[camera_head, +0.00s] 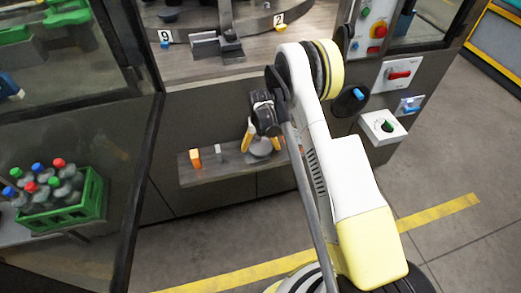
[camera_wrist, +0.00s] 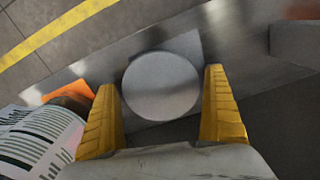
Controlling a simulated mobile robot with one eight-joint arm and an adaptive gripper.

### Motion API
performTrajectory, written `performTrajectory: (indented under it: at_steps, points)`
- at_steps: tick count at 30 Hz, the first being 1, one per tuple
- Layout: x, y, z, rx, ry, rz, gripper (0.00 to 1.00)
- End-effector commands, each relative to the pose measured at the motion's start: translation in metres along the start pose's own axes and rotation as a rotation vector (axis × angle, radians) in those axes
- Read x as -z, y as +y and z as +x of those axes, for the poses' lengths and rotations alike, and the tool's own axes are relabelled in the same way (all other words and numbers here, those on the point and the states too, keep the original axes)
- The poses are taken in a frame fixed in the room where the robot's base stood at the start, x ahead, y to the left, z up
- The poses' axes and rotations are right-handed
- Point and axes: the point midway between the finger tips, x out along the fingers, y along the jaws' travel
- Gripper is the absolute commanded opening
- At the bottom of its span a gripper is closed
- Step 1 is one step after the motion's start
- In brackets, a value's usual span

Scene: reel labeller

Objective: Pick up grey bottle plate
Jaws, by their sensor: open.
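The grey bottle plate (camera_wrist: 160,86) is a flat round grey disc on a narrow shelf. In the head view the plate (camera_head: 261,148) is partly hidden by my gripper (camera_head: 261,139), which is over the shelf. In the wrist view my gripper (camera_wrist: 160,80) is open. One yellow finger is on each side of the disc, with a gap on both sides. The gripper holds nothing. I cannot tell how far above the disc the fingertips are.
The grey shelf (camera_head: 230,170) also bears an orange block (camera_head: 195,158) and a small light grey piece (camera_head: 218,150). A control box (camera_head: 383,127) is mounted to the right. A green crate (camera_head: 65,213) of bottles stands at the left. The floor in front is clear.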

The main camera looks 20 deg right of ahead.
Motion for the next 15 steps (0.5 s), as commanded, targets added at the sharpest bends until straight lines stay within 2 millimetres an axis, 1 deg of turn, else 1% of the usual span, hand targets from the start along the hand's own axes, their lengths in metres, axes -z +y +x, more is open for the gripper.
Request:
performTrajectory:
  at_steps: [4,5,6,8,9,10,15]
  points:
    - [-0.0001,-0.0001,-0.0011,0.000,0.000,0.000,1.00]
    - [-0.0001,-0.0001,-0.0011,0.000,0.000,0.000,0.97]
    - [-0.0001,-0.0001,-0.0012,0.000,0.000,0.000,0.85]
    - [-0.0001,-0.0001,-0.0012,0.000,0.000,0.000,0.66]
    - [-0.0001,-0.0001,-0.0012,0.000,0.000,0.000,0.54]
    - [-0.0001,-0.0001,-0.0012,0.000,0.000,0.000,0.52]
    - [-0.0001,-0.0001,-0.0014,0.000,0.000,0.000,0.52]
